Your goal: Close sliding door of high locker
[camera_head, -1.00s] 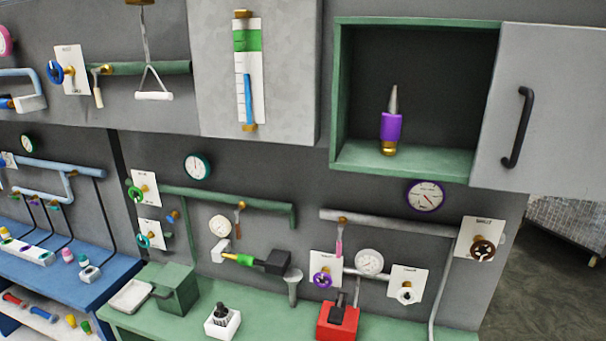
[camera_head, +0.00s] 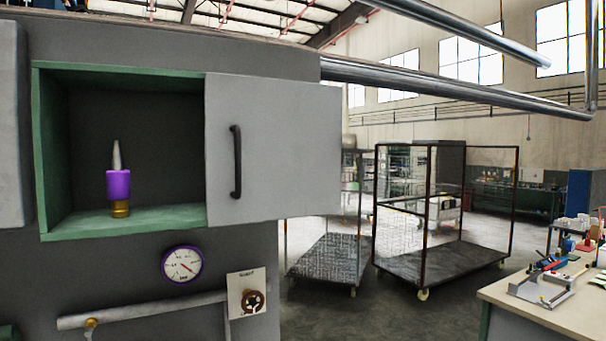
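The high locker (camera_head: 52,150) is a green-framed box on the grey wall at the left of the head view. Its grey sliding door (camera_head: 285,150) stands to the right of the opening, so the locker is open. The door has a dark vertical handle (camera_head: 236,162) near its left edge. Inside the locker stands an upright purple nozzle-like object (camera_head: 119,185) with a grey tip and a brass base. Neither of my grippers is in view.
Below the locker are a purple-rimmed gauge (camera_head: 183,264), a grey pipe (camera_head: 150,308) and a valve plate (camera_head: 246,295). Wheeled mesh carts (camera_head: 440,260) stand on the floor to the right. A workbench (camera_head: 560,318) with tools is at the lower right. Open floor lies between.

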